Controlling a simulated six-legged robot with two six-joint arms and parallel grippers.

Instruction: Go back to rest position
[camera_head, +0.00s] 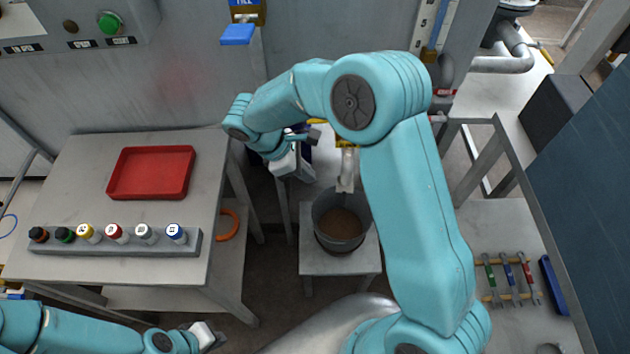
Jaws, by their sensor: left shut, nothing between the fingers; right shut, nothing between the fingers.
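My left arm comes in low at the left edge, and its gripper (212,338) is at the bottom of the view, in front of the left table. It is shut and holds nothing. My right arm rises from the bottom, bends at the top and reaches left. Its gripper (300,172) points down between the left table and the bucket, shut and empty. The far part of this gripper is small and partly hidden by the arm.
The left table (85,185) bears a red tray (150,173) and a rack (115,243) of several colour-capped cylinders. A grey bucket (342,240) stands on a low stand (312,262). A right bench (490,225) bears several wrenches (508,275) and a blue bar (553,285).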

